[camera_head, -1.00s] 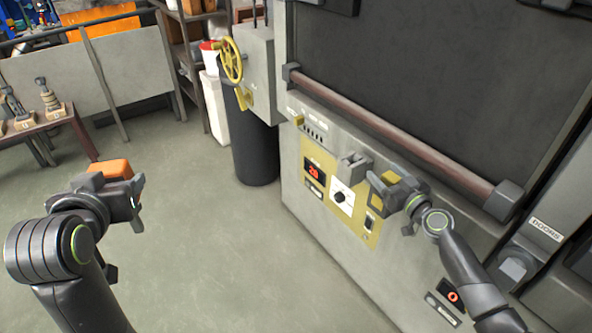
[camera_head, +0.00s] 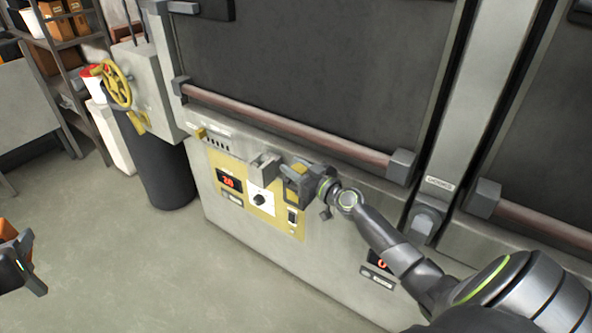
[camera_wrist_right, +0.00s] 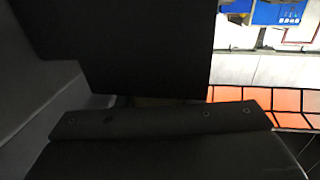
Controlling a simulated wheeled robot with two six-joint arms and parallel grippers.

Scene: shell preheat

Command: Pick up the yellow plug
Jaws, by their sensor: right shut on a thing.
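A yellow piece (camera_head: 299,169), which I take to be the yellow plug, shows at my right gripper's jaws and is mostly hidden by them. My right gripper (camera_head: 288,178) is shut on it, in front of the oven's control panel. A grey bracket (camera_head: 264,166) sticks out of the oven front just left of the jaws; I cannot tell whether they touch. In the right wrist view, dark gripper parts fill most of the picture and the held thing is not clear.
The control panel (camera_head: 232,205) has a red display, a dial and a switch. A small yellow block (camera_head: 200,133) sits on the oven's ledge. A door bar (camera_head: 290,132) runs above the panel. A black drum (camera_head: 162,170) stands left of the oven. The floor in front is clear.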

